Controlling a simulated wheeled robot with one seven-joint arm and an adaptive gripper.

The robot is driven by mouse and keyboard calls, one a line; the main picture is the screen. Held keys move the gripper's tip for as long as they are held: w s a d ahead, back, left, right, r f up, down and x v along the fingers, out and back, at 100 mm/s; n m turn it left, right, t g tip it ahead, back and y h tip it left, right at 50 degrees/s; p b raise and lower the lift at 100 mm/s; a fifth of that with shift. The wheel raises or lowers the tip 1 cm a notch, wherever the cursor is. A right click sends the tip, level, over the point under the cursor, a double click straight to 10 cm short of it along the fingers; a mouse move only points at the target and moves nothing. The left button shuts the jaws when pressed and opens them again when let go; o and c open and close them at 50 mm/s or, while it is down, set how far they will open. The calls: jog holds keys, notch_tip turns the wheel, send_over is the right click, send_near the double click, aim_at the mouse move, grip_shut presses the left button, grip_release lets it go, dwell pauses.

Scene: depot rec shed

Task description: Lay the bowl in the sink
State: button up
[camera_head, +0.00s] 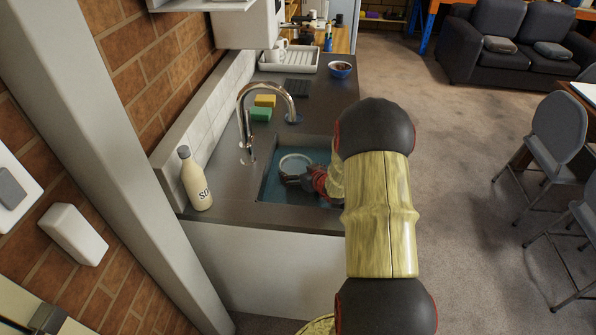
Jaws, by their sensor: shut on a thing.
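The sink (270,190) is a blue-lined basin set into the dark counter, below a curved chrome tap. A pale, round bowl (296,157) shows as a light ring inside the sink's outline. My gripper (291,179) reaches in from the right over the basin and is shut on the bowl's near side. The fingers hide part of the bowl, and my arm covers the sink's right side. I cannot tell whether the bowl touches the sink floor.
A soap bottle (195,180) stands left of the sink. Yellow (265,101) and green (260,114) sponges lie behind the tap (243,120). Farther back are a blue bowl with brown contents (340,70) and a white dish rack (290,63). Chairs (556,135) stand right.

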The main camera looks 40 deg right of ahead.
jog(key=shift+f, duration=0.4)
jog(key=o, duration=1.3)
jog(key=shift+r, duration=0.3)
jog(key=p+v, duration=0.3)
jog(key=v, duration=0.4)
jog(key=shift+s+r, duration=0.25)
jog(key=shift+r, duration=0.1)
